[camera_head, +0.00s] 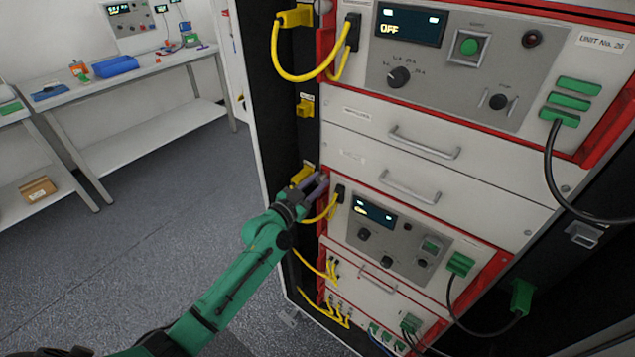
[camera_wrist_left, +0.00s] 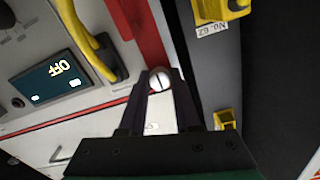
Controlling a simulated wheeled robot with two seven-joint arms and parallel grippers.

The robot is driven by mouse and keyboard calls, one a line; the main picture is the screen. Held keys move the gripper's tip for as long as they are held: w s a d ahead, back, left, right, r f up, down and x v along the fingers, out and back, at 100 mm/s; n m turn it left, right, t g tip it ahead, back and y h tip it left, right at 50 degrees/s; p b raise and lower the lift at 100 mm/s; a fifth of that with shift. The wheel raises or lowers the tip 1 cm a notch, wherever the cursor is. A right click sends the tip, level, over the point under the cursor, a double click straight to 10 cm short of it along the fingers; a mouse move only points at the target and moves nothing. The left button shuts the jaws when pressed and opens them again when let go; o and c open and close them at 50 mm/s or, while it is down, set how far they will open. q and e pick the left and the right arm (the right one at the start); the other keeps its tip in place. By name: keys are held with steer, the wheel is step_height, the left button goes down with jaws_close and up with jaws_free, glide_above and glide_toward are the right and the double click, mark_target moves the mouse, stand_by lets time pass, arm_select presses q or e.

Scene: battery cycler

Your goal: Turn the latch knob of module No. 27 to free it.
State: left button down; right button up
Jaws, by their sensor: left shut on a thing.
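The latch knob (camera_wrist_left: 159,80) is a small round silver knob with a dark slot. It sits at the red-edged corner of the lower module in the left wrist view, and the slot runs roughly up and down there. My left gripper (camera_wrist_left: 160,92) is shut on it, one dark finger on each side. In the head view my left gripper (camera_head: 320,184) is at the upper left corner of the lower module (camera_head: 410,240), and its fingers mostly hide the knob. The module's number is not readable. Its display (camera_wrist_left: 47,80) reads OFF in the wrist view. My right gripper is not in view.
A yellow cable (camera_head: 321,217) hangs close beside my left gripper. Yellow connectors (camera_head: 305,106) line the dark rack post. The upper unit (camera_head: 450,60), labelled No. 26, and blank drawers with handles (camera_head: 408,187) are above. Open floor (camera_head: 150,230) lies left of the rack.

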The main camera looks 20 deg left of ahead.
arm_select(q)
steer(key=shift+n, duration=0.4)
steer(key=n, duration=0.2)
steer(key=shift+n, duration=0.4)
steer(key=n, duration=0.5)
steer(key=shift+r+b, duration=0.1)
steer(key=shift+b, duration=0.25)
steer(key=n, duration=0.9)
steer(key=shift+n, duration=0.3)
steer(key=c, duration=0.7)
jaws_free()
steer(key=shift+o, duration=0.4)
steer(key=shift+w, duration=0.1)
